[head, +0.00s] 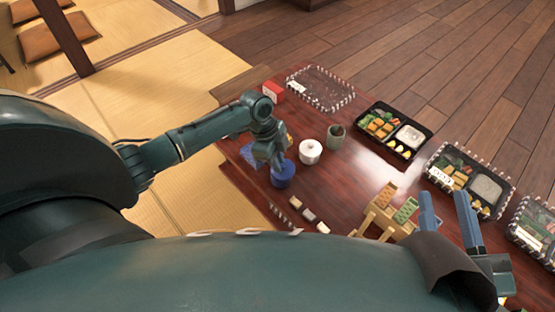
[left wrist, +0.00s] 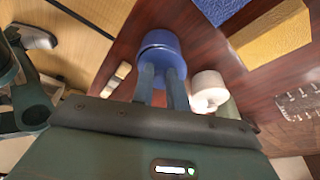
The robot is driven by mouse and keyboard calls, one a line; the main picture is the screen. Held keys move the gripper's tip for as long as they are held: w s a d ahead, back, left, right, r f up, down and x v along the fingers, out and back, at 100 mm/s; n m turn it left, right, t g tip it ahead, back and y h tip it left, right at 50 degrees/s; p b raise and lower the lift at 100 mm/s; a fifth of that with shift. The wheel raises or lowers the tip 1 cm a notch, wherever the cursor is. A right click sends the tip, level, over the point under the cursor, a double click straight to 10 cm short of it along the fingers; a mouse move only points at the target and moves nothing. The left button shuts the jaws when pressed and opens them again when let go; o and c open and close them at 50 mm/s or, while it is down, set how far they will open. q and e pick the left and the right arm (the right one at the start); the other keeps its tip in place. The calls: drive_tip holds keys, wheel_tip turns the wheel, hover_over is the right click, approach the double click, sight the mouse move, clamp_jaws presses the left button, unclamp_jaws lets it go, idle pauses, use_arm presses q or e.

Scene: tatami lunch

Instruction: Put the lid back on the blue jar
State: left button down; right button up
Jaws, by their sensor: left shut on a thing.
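The blue jar (head: 284,178) stands on the dark red table, just below my left gripper (head: 277,160). In the left wrist view the blue jar (left wrist: 172,62) is at the fingertips, with a round blue rim or lid edge at its far side. My left gripper (left wrist: 162,85) is shut on a blue part at the jar's top, which looks like the lid. The fingers and the jar's own colour hide where lid and jar meet, so I cannot tell whether it is seated. My right gripper (head: 447,208) is open and empty over the table's right part.
A white lidded pot (head: 310,152) stands close right of the jar, with a green cup (head: 336,137) beyond. Several small blocks (head: 309,214) lie in front. A wooden stand (head: 385,219) and bento boxes (head: 396,131) fill the right side.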

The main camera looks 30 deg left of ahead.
use_arm(q)
drive_tip(key=shift+s+a+p, duration=0.25)
drive_tip(key=shift+s+p, duration=0.2)
drive_tip(key=shift+p, duration=0.1)
drive_tip(key=shift+f, duration=0.1)
idle(0.3)
drive_tip(key=c, duration=0.8)
unclamp_jaws()
drive_tip(key=shift+w+d, duration=0.1)
